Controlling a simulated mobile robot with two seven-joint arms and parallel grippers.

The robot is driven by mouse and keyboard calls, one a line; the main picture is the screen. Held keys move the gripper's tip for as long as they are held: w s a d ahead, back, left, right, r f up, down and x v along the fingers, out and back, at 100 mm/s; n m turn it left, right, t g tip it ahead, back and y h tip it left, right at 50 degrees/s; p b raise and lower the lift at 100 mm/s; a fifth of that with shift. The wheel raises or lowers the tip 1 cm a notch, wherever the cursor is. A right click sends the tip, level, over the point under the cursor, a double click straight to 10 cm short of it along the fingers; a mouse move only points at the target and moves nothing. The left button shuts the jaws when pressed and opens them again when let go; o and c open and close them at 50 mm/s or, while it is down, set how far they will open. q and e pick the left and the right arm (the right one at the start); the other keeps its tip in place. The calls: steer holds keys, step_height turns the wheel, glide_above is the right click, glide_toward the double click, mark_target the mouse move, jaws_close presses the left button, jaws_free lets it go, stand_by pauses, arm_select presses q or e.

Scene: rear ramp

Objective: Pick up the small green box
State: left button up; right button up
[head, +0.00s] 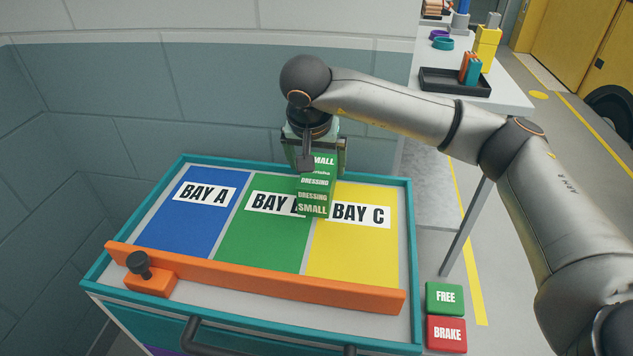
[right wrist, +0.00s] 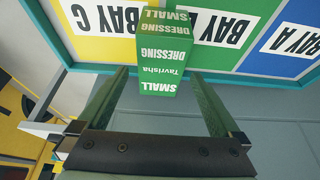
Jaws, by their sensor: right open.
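The small green box (head: 314,190) has white lettering reading SMALL and DRESSING. In the head view it is over the border of the green Bay B and yellow Bay C panels, covering the end of the Bay B label. My right gripper (head: 318,148) is open at the box's far end, and the arm partly hides it. In the right wrist view the box (right wrist: 165,50) appears between the two fingertips (right wrist: 160,75), with a gap on each side. I cannot tell how deep the fingers reach around it. My left gripper is not in view.
The teal-rimmed cart top (head: 412,260) has blue Bay A, green and yellow panels. An orange bar (head: 260,280) with a black knob crosses its front. FREE (head: 445,298) and BRAKE (head: 446,334) buttons sit at right. A bench (head: 510,92) with a black tray stands behind right.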

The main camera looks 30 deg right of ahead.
steer(key=x, duration=0.8)
steer(key=shift+w, duration=0.25)
steer(key=shift+f+b, duration=0.25)
steer(key=shift+b, duration=0.1)
steer(key=shift+c, duration=0.4)
steer(key=c, duration=1.3)
